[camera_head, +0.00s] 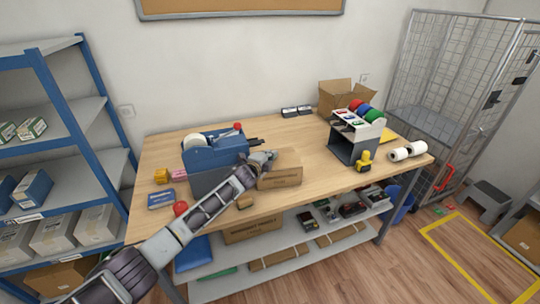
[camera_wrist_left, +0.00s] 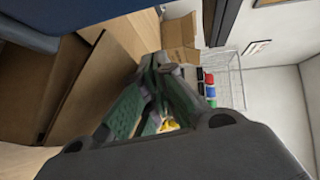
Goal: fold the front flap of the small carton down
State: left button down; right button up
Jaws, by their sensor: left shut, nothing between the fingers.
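The small carton (camera_head: 280,180) is a low brown box with printing on its front, standing near the middle of the table. My left gripper (camera_head: 264,160) is at the carton's upper left, with its fingers shut and empty. In the wrist view a brown cardboard panel (camera_wrist_left: 98,85) fills the left side, close beside the shut fingers (camera_wrist_left: 163,68). I cannot tell if the fingers touch it. The arm hides part of the carton's left side, and which panel is the front flap is unclear. My right gripper is not in view.
A blue tape dispenser (camera_head: 205,160) stands just left of the carton. A grey rack with coloured rolls (camera_head: 350,140) and a yellow object (camera_head: 365,160) stand to the right. A larger open carton (camera_head: 336,97) is behind.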

pick_arm(q)
jog(key=shift+s, duration=0.1)
jog(key=shift+s+a, duration=0.1)
jog(key=v, duration=1.1)
jog(key=shift+s, duration=0.2)
dwell(0.8)
jog(key=shift+a, duration=0.15)
